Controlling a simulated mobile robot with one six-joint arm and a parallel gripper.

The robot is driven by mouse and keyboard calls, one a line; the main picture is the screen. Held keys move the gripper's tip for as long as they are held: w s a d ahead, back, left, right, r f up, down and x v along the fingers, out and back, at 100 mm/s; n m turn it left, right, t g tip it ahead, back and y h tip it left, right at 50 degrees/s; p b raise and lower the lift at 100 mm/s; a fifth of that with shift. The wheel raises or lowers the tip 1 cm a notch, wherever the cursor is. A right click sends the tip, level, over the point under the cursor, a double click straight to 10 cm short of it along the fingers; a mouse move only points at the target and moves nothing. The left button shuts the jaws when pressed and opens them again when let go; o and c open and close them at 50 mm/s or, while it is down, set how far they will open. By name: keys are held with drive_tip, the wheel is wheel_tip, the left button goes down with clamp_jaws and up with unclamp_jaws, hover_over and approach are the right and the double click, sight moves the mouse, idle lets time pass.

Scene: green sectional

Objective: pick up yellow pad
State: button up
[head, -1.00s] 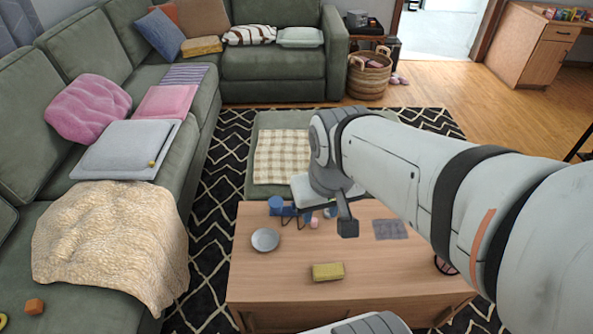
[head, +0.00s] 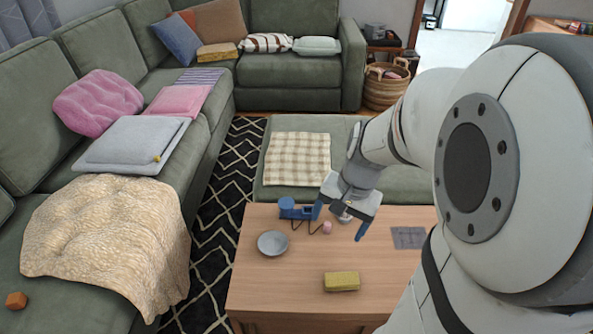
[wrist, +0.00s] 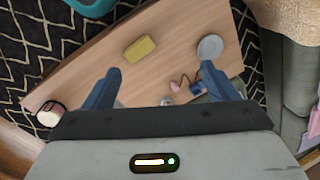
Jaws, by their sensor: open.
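A small yellow pad (head: 341,282) lies flat near the front of the wooden coffee table (head: 262,290). In the wrist view the yellow pad (wrist: 140,48) appears beyond the fingertips, left of the middle. My gripper (head: 341,220) is above the back part of the table, with its blue fingers spread and nothing between them. The wrist view also shows the open fingers of my gripper (wrist: 160,72). The pad is fully visible and apart from the gripper. Another yellow block-like pad (head: 217,51) lies on the far sofa seat.
A grey bowl (head: 272,243) stands left of the pad. A blue object (head: 294,209) and a small pink object (head: 327,228) are near the gripper. A flat grey piece (head: 408,237) lies at the right. The table around the pad is clear.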

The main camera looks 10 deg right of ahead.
drive_tip(key=w+d+f+m+y+b, duration=0.1)
drive_tip(key=w+d+f+m+b, duration=0.2)
drive_tip(key=f, duration=0.6)
drive_tip(key=d+f+m+b, duration=0.25)
drive_tip(key=f+b, duration=0.25)
drive_tip(key=f, duration=0.3)
drive_tip(key=m+y+b, duration=0.2)
drive_tip(key=m+b, duration=0.5)
approach(343, 277)
drive_tip(key=shift+s+a+f+n, duration=0.15)
drive_tip(key=shift+s+a+f, duration=0.1)
drive_tip(key=shift+f, duration=0.15)
drive_tip(key=shift+s+a+f+n, duration=0.15)
drive_tip(key=shift+a+f, duration=0.1)
drive_tip(key=shift+f, duration=0.15)
drive_tip(key=shift+b+x, duration=0.65)
drive_tip(key=shift+x, duration=0.6)
drive_tip(key=shift+w+b+x, duration=0.2)
drive_tip(key=shift+b+x, duration=0.65)
drive_tip(key=shift+x, duration=0.45)
drive_tip(key=shift+w+b+x, duration=0.2)
drive_tip(key=shift+b+x, duration=0.6)
drive_tip(key=shift+x, duration=0.5)
drive_tip(key=shift+d+f, duration=0.1)
drive_tip(key=shift+f, duration=0.2)
drive_tip(key=c, duration=1.1)
drive_tip(key=shift+o, duration=0.2)
wheel_tip(343, 277, up, 11)
drive_tip(key=p, duration=0.5)
drive_tip(key=shift+f, duration=0.2)
